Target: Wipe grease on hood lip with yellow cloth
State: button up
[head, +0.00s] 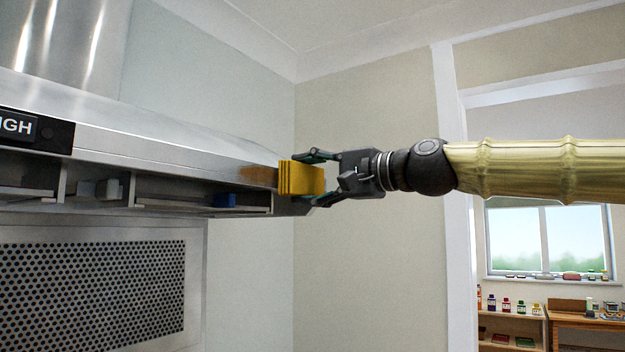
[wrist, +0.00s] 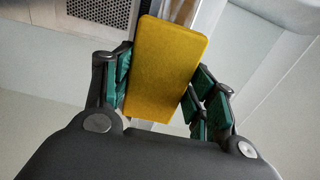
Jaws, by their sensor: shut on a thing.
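The yellow cloth (head: 301,178) is a folded block held at the right end of the hood lip (head: 180,156). My gripper (head: 318,178) is shut on it, with one finger above and one below in the head view. The cloth also shows in the wrist view (wrist: 165,70), between the green finger pads. A brownish grease patch (head: 258,174) lies on the lip just left of the cloth. The cloth's left edge meets or nearly meets the patch; I cannot tell whether it presses on the lip.
A perforated panel (head: 95,295) is below. A shelf with bottles (head: 507,305) and a window (head: 548,240) stand far right.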

aim_at(298, 177)
jog(key=shift+w+a, duration=0.35)
jog(key=shift+a, duration=0.2)
dwell(0.4)
jog(key=shift+s, duration=0.1)
jog(key=shift+s+a+b, duration=0.25)
jog(key=shift+s+a, duration=0.2)
jog(key=shift+s, duration=0.25)
jog(key=shift+s+a+b, duration=0.2)
jog(key=shift+s+a, duration=0.25)
jog(key=shift+s, duration=0.2)
jog(key=shift+s+a+b, duration=0.35)
jog(key=shift+s+a, duration=0.65)
jog(key=shift+s, duration=0.4)
jog(key=shift+s+a+b, duration=0.35)
jog(key=shift+s+a, duration=0.6)
jog(key=shift+s, duration=0.5)
jog(key=shift+s+a+b, duration=0.35)
jog(key=shift+s+a, duration=0.65)
jog(key=shift+s, duration=0.4)
jog(key=shift+w+d+r, duration=0.1)
jog(key=shift+w+d, duration=0.05)
jog(key=shift+w, duration=0.05)
